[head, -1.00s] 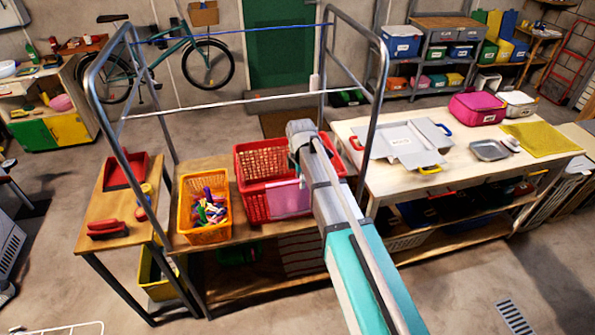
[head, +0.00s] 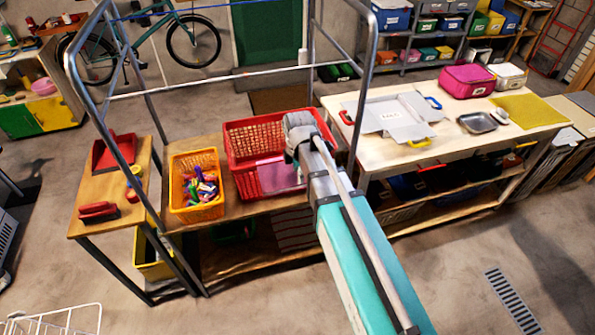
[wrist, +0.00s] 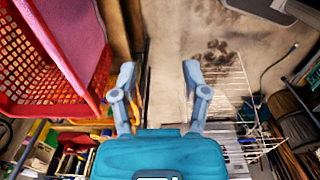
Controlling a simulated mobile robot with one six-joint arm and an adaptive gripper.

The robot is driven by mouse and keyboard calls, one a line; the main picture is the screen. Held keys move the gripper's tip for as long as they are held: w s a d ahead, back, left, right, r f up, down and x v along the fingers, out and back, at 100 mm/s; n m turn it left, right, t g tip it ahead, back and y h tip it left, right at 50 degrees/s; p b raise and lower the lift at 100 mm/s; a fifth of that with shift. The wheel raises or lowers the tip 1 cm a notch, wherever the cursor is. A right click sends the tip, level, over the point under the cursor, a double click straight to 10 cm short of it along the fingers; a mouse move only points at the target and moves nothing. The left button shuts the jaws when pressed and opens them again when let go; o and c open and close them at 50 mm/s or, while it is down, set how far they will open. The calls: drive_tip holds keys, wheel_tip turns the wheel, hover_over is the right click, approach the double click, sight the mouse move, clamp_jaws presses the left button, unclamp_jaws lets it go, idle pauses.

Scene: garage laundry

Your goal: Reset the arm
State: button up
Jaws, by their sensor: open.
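My arm reaches forward from the lower right in the head view, and its far end is in front of the red basket. My gripper (wrist: 158,88) shows in the wrist view with its two fingers wide apart and nothing between them. The red basket (head: 262,130) stands on the wooden bench with a pink cloth (head: 280,176) at its front. The basket (wrist: 50,95) and the pink cloth (wrist: 72,40) also show at the upper left of the wrist view, apart from the fingers. In the head view the fingers are hidden behind my arm.
A yellow basket of clothes pegs (head: 197,190) stands left of the red one. A metal rail frame (head: 355,110) rises over the bench. A pale table (head: 445,137) with a flat grey-white carton (head: 393,118) and a pink case (head: 467,80) is to the right.

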idle(0.4)
drive_tip(key=s+d+f+m+b, duration=0.1)
drive_tip(key=s+d+m, duration=0.4)
drive_tip(key=d+m, duration=0.3)
drive_tip(key=s+d+f+m+b, duration=0.1)
drive_tip(key=s+d+m, duration=0.4)
drive_tip(key=d+m, duration=0.4)
drive_tip(key=m, duration=0.4)
drive_tip(key=shift+s+f+b, duration=0.2)
drive_tip(key=shift+f+b, duration=0.15)
idle(1.3)
